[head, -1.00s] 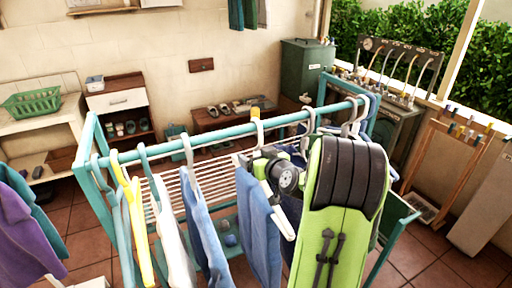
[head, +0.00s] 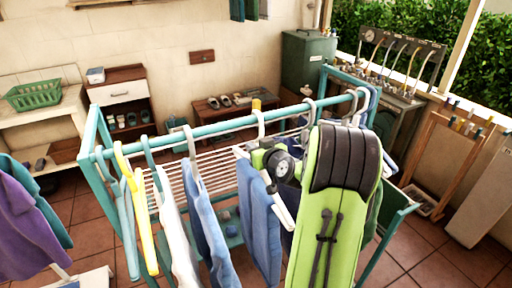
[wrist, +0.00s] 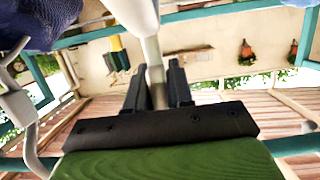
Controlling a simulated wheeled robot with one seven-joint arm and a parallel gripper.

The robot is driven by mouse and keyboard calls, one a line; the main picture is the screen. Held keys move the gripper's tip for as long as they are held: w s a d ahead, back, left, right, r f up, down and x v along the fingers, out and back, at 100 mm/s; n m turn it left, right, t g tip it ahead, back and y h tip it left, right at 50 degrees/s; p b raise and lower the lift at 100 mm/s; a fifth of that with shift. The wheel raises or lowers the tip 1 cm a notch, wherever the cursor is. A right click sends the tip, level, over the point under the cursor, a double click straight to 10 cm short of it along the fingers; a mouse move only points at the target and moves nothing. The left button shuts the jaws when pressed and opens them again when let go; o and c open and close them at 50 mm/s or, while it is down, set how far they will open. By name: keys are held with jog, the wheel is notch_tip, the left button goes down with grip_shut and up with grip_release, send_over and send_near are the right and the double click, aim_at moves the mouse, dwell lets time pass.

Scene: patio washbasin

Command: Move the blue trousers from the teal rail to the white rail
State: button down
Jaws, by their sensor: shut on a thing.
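Blue trousers (head: 259,222) hang folded over a white hanger, its hook over the teal rail (head: 215,129), right of the middle in the head view. My gripper (wrist: 158,88) is shut on the stem of a white hanger (wrist: 152,58) in the wrist view. In the head view my green and black arm stands just right of the trousers and hides the jaws. Which garment hangs on the gripped hanger is not clear. Dark blue cloth (wrist: 45,22) shows at the wrist view's upper left. I cannot make out the white rail.
On the teal rail, left of the trousers, hang a yellow hanger (head: 140,215), white cloth (head: 174,225) and another blue garment (head: 207,220). More hangers crowd its right end. Purple clothing (head: 28,235) hangs at the far left. Tiled floor (head: 90,208) shows between.

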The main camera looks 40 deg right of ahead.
jog(key=shift+r, duration=0.1)
jog(key=shift+r+p, duration=0.45)
jog(key=shift+r, duration=1.05)
jog(key=shift+s, duration=0.15)
jog(key=s+a+b, duration=0.2)
jog(key=s+b, duration=0.4)
jog(key=s, duration=0.3)
jog(key=shift+s+a+r, duration=0.15)
jog(key=shift+a+r, duration=0.25)
jog(key=shift+r, duration=0.05)
